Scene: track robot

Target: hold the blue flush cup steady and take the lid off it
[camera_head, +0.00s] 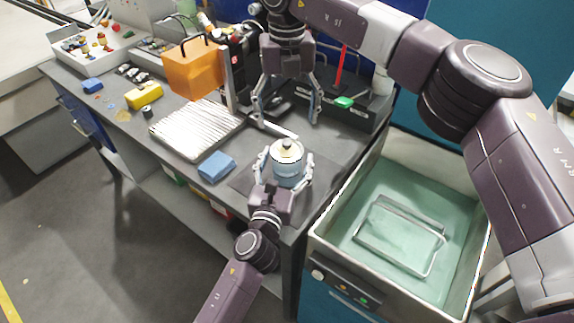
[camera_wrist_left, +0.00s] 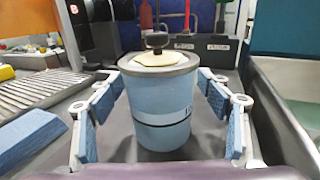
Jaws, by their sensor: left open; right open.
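The blue flush cup (camera_head: 287,174) stands upright on the bench near its front right corner. Its pale round lid (camera_head: 286,151) with a dark knob sits on top. In the left wrist view the cup (camera_wrist_left: 163,108) fills the middle, and its lid (camera_wrist_left: 161,59) with the knob shows on its rim. My left gripper (camera_head: 284,165) is open, with one finger on either side of the cup; the left wrist view shows gaps between the pads and the cup wall. My right gripper (camera_head: 286,118) is open and empty, pointing down above the bench, behind and above the cup.
A blue cloth or sponge (camera_head: 216,166) lies left of the cup, near a ribbed metal tray (camera_head: 196,128). An orange box (camera_head: 192,67) stands behind the tray. A dark rack (camera_head: 345,105) stands at the back. A sink of greenish liquid (camera_head: 398,215) is right of the bench.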

